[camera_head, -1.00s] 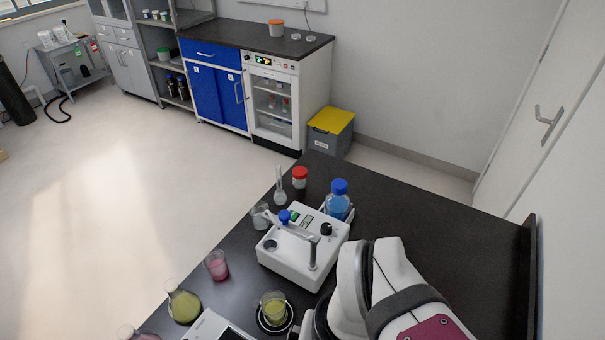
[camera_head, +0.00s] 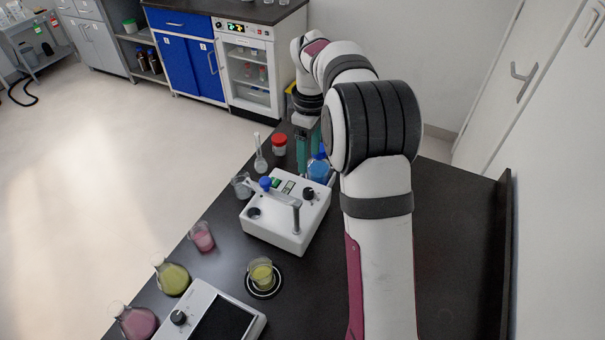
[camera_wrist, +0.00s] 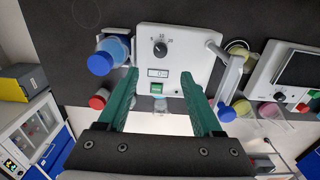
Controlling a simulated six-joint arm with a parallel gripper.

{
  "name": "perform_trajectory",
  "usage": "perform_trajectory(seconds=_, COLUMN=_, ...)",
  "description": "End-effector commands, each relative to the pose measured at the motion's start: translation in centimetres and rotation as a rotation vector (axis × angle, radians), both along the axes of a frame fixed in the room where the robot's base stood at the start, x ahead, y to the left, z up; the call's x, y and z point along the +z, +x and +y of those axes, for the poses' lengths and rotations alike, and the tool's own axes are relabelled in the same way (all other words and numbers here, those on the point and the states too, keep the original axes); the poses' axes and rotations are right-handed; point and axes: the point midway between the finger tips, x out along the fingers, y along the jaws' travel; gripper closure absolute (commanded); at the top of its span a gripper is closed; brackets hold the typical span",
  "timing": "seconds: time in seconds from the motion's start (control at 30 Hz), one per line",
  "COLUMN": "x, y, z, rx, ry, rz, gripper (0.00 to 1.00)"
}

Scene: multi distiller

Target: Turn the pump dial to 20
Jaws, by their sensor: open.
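The pump is a white box (camera_head: 262,222) on the dark bench in the head view, with a black dial (camera_head: 308,193) on its top. In the wrist view the pump (camera_wrist: 180,58) shows upside-down relative to the head view, with its black dial (camera_wrist: 160,49) and printed numbers around it; which number it points at is too small to tell. A green display or switch (camera_wrist: 157,88) is on the pump. My gripper (camera_wrist: 164,82) has two green fingers, spread wide and empty. In the head view my gripper (camera_head: 303,155) is beyond the pump, near the blue-capped bottle, apart from the dial.
A blue-capped bottle (camera_head: 318,168) stands close beside the pump. A red-capped jar (camera_head: 279,144) and a flask (camera_head: 260,160) stand behind it. A beaker (camera_head: 242,185) is at its left. A yellow beaker (camera_head: 262,272) stands in front. The bench at right is bare.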

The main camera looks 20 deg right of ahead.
Motion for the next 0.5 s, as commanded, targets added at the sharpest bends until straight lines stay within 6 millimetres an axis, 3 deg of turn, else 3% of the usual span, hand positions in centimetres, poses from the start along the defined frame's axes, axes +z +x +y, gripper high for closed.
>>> perform_trajectory(seconds=0.1, x=-3.8, y=-0.2, z=0.0, rx=-0.001, ry=0.001, rz=0.006, gripper=0.33)
perform_trajectory(seconds=0.3, x=-9.0, y=-0.1, z=0.1, rx=-0.002, ry=0.001, rz=0.004, gripper=0.33)
perform_trajectory(seconds=0.5, x=-11.3, y=-0.1, z=0.1, rx=-0.002, ry=0.001, rz=0.001, gripper=0.33)
